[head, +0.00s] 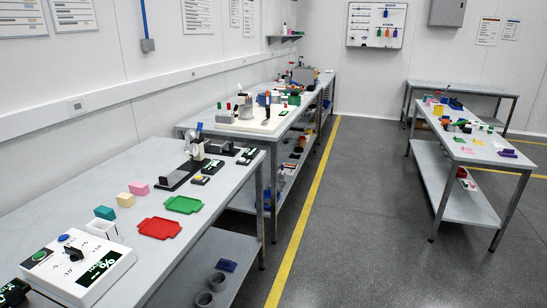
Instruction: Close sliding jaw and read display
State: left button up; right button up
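A fixture with a black base (176,179) and an upright grey metal part (196,149) stands at the back of the near-left bench. It may hold the sliding jaw, but the jaw and any gap are too small to make out. A small dark unit with a green-lit display (201,180) lies beside its base, and another dark display unit (246,156) lies farther right. Their readings are not legible. Neither of my grippers is in view.
The near bench (130,257) carries a white control box (78,264) with a dial, a red tray (159,228), a green tray (184,204) and coloured blocks (125,200). More benches stand behind and at right (490,153). The grey floor (365,230) between is clear.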

aim_at(227, 146)
jog(key=i+l+u, duration=0.25)
jog(key=i+u, duration=0.15)
jog(key=i+l+u, duration=0.1)
jog(key=i, duration=0.35)
jog(key=i+l, duration=0.3)
jog(key=i+l+u, duration=0.15)
jog(key=i, duration=0.4)
